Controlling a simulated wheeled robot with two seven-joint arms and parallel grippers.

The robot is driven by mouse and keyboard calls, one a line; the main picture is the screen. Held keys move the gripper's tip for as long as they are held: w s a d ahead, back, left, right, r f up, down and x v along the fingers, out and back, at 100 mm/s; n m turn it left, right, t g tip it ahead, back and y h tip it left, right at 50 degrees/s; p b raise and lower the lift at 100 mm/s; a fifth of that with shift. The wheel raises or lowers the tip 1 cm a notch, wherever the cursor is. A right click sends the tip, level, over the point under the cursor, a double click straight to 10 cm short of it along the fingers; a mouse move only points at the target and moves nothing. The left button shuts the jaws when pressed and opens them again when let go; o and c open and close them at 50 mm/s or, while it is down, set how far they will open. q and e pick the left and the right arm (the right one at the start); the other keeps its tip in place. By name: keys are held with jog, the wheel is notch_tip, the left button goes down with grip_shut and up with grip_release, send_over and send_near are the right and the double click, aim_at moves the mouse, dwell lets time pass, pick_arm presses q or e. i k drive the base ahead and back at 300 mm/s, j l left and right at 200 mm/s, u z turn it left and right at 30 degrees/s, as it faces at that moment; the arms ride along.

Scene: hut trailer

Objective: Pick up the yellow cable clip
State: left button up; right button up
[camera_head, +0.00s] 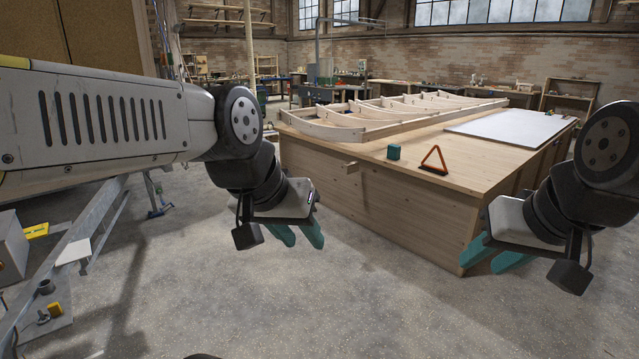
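A small yellow piece (43,318) lies on a grey metal plate at the lower left edge; it may be the yellow cable clip, but it is too small to be sure. A flat yellow object (36,230) lies further back on the left, near a grey box. My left gripper (302,238) hangs over the floor left of the workbench, well to the right of both yellow things. Its teal fingers are apart, with nothing between them. My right gripper (492,259) is at the right, in front of the workbench, with its fingers apart and empty.
A grey metal trailer frame (92,228) runs along the left, with a white card (73,252) and a dark ring (46,286) on it. The concrete floor between is clear.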

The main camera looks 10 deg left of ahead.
aim_at(55, 310)
jog(key=i+j+u, duration=0.1)
jog(key=i+u, duration=0.35)
jog(key=i+l+u, duration=0.1)
jog(key=i+u, duration=0.35)
jog(key=i, duration=0.15)
jog(key=i+l+u, duration=0.25)
jog(key=i+u, duration=0.15)
jog(key=i+j+u, duration=0.15)
jog(key=i+u, duration=0.65)
jog(key=u, duration=0.15)
jog(key=i+l+u, duration=0.1)
jog(key=i+u, duration=0.4)
jog(key=i+j+u, duration=0.15)
jog(key=i, duration=0.15)
jog(key=i+j+u, duration=0.15)
jog(key=i, duration=0.15)
